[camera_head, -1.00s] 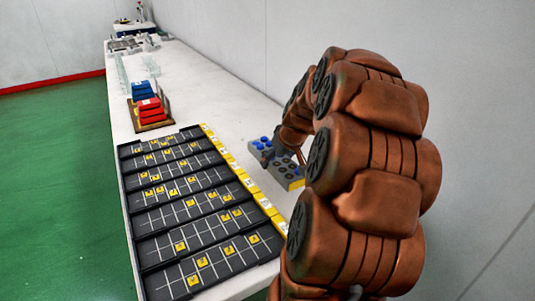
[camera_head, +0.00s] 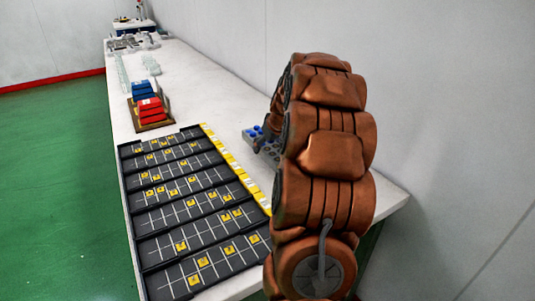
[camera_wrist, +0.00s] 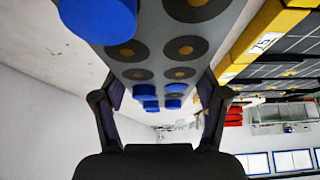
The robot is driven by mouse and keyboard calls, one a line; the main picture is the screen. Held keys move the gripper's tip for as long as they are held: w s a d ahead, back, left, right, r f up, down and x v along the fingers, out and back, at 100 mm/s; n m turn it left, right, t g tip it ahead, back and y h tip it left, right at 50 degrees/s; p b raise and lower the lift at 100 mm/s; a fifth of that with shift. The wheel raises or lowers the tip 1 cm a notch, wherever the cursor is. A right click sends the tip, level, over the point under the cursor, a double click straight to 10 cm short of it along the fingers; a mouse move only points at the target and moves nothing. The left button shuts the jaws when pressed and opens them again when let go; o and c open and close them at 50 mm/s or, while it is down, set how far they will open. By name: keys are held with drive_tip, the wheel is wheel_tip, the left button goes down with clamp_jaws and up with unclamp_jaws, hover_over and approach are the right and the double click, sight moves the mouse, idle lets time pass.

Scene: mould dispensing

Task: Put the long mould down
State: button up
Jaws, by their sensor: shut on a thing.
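The long mould (camera_wrist: 155,72) is a grey block with two rows of dark round holes, some filled with blue pieces. In the wrist view it lies between the two dark fingers of my gripper (camera_wrist: 160,98), which is shut on it. In the head view a small part of the mould (camera_head: 250,134) shows to the right of the black trays, partly hidden behind my copper-coloured arm. I cannot tell whether it touches the table.
A white table (camera_head: 195,75) runs along the wall. Black trays (camera_head: 200,215) with yellow markers and a yellow label edge (camera_head: 232,165) lie left of my arm. Red and blue bins (camera_head: 150,108) stand farther back. Table surface beyond the mould is clear.

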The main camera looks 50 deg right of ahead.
drive_tip(key=shift+w+f, duration=0.1)
drive_tip(key=shift+f, duration=1.65)
drive_tip(key=shift+f, duration=0.2)
drive_tip(key=o, duration=1.7)
drive_tip(key=shift+r, duration=0.1)
